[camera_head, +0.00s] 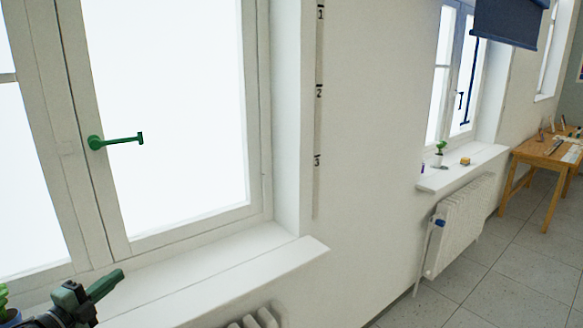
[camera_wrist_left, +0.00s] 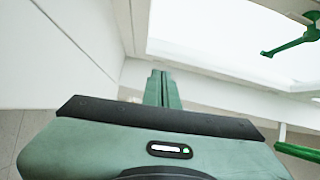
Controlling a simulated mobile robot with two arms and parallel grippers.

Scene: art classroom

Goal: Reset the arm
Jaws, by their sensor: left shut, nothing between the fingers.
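My left gripper (camera_head: 112,279) is in the lower left of the head view, in front of the near window sill (camera_head: 215,280). Its green fingers are shut with nothing between them. In the left wrist view the closed fingers (camera_wrist_left: 162,88) point up the picture towards the white window frame. A green window handle (camera_head: 118,140) sticks out sideways on the near window, above and apart from the gripper. It also shows at the upper right of the left wrist view (camera_wrist_left: 292,38). My right gripper is in neither view.
A plant (camera_head: 3,300) is cut off at the lower left edge. A white radiator (camera_head: 455,228) stands under the far sill (camera_head: 465,170), which holds a small potted plant (camera_head: 440,148). A wooden table (camera_head: 545,152) is at the right. The tiled floor (camera_head: 490,275) between is clear.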

